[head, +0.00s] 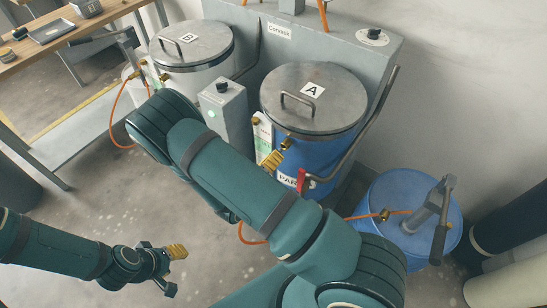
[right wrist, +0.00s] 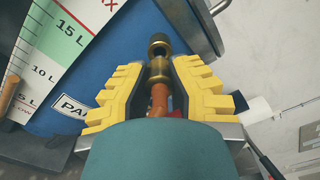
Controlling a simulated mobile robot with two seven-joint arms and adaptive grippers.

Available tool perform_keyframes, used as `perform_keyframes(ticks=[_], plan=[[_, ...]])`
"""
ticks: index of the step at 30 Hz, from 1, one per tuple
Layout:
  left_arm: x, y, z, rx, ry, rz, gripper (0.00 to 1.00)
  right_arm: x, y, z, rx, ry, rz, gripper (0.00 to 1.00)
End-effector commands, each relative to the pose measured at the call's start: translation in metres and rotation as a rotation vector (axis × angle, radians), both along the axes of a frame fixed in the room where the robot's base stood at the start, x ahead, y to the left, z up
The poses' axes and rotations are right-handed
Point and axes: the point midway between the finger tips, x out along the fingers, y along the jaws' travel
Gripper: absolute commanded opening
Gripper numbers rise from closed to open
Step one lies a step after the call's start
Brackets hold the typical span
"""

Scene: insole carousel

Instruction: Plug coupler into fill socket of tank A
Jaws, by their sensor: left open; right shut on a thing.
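Tank A (head: 318,100) is a blue drum with a grey lid marked A; its side fills the right wrist view behind my gripper (right wrist: 158,70). My right gripper (head: 272,160) has yellow ribbed fingers shut on the brass coupler (right wrist: 159,70), with the orange hose (right wrist: 158,98) trailing back between them. A darker brass fitting (right wrist: 158,43), apparently the fill socket, is in line just beyond the coupler; it also shows in the head view (head: 286,143). I cannot tell whether they are joined. My left gripper (head: 174,252) is open and empty, low above the floor.
A blue barrel (head: 400,195) with a hand pump (head: 432,212) stands right of tank A. A red valve handle (head: 301,180) is low on tank A. Tank B (head: 190,50) and a grey box (head: 224,105) stand left. A level scale (right wrist: 60,30) is beside the gripper. Floor at left is clear.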

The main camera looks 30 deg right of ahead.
Motion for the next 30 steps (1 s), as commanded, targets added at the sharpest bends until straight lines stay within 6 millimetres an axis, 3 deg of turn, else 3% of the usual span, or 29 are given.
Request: perform_keyframes(ticks=[30], plan=[[-0.0001, -0.0001, 0.0036, 0.000, 0.000, 0.000, 0.47, 0.0033, -0.0081, 0.0002, 0.000, 0.000, 0.000, 0.00]])
